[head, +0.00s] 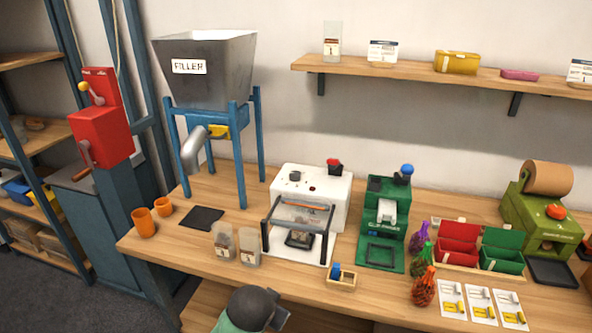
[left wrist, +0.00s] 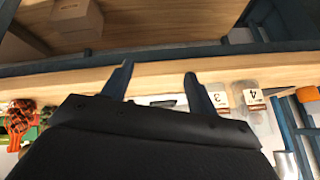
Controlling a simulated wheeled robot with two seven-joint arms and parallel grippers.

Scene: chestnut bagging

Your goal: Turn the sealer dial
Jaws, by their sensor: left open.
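The white sealer (head: 338,205) stands mid-table in the head view, with a dark frame at its front. A small dark dial (head: 295,176) sits on its top left, and a red-and-black knob (head: 333,165) is at its top back. My left gripper (left wrist: 158,73) is open and empty in the left wrist view, its two fingers apart near the table's front edge (left wrist: 230,66). A dark rounded part of my arm shows at the bottom of the head view; the fingers cannot be made out there. The dial is not clear in the wrist view. My right gripper is in neither view.
Two clear pouches (head: 223,242) and a small wooden holder with a blue roll (head: 341,277) stand in front of the sealer. A green clipper (head: 385,220) is to its right. The filler hopper (head: 207,80) and orange cups (head: 144,222) are left. A wall shelf (head: 420,77) hangs above.

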